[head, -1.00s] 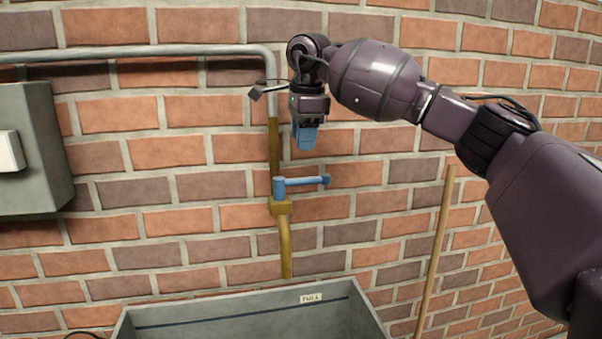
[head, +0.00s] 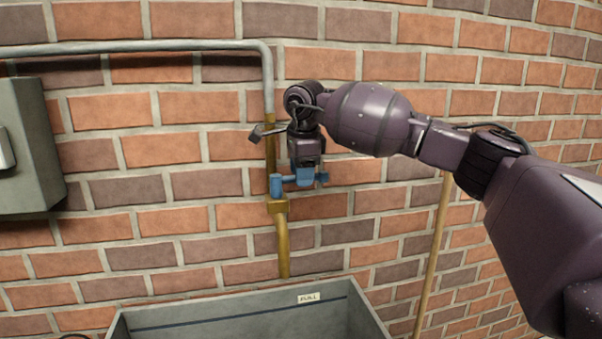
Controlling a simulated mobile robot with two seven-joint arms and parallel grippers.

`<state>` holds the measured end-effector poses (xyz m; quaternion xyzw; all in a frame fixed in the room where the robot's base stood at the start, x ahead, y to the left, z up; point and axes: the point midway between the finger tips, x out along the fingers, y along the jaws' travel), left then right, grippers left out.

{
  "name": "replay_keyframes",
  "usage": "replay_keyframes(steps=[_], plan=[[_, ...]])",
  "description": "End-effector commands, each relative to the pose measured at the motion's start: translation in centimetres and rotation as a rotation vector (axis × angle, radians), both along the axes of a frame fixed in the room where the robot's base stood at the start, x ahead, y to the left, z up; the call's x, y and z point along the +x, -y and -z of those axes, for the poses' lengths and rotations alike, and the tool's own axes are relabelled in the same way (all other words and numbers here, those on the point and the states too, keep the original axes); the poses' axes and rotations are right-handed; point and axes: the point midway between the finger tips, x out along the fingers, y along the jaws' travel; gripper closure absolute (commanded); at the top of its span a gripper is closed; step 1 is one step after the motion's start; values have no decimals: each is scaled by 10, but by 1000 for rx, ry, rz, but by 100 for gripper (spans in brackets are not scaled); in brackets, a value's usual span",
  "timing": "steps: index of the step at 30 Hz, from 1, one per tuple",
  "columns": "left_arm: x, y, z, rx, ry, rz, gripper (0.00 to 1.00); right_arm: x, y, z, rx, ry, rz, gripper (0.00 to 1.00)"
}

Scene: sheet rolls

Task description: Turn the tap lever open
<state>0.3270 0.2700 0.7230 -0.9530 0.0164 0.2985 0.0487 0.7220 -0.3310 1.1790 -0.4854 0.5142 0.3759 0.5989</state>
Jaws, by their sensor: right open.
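The tap is a brass body (head: 278,206) on a vertical brass pipe against the brick wall. Its blue lever (head: 276,185) has an upright hub and an arm pointing right, level. My right gripper (head: 306,181) points down at the lever's arm from above. Its blue fingertips are at the arm and hide part of it; the arm's end shows just to their right. The gripper is open. I cannot tell whether the fingers touch the lever. My left gripper is not in view.
A grey tub (head: 240,313) with a dark line and a "FULL" label (head: 308,298) stands below the tap. A grey box (head: 30,150) is on the wall at left. A wooden pole (head: 434,255) leans at right. A grey pipe (head: 150,48) runs above.

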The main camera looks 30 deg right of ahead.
Motion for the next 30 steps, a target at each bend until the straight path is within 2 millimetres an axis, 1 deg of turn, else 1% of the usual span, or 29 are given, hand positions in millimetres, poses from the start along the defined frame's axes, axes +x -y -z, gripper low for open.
replay_keyframes(steps=[8,15,17,25,30], plan=[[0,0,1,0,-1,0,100,0,0,1,0,0,0,56],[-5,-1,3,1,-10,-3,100,0,0,1,0,0,0,92],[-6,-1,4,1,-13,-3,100,0,0,1,0,0,0,100],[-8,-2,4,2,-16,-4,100,0,0,0,0,0,3,100],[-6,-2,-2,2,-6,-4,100,-2,-1,-2,0,1,34,100]])
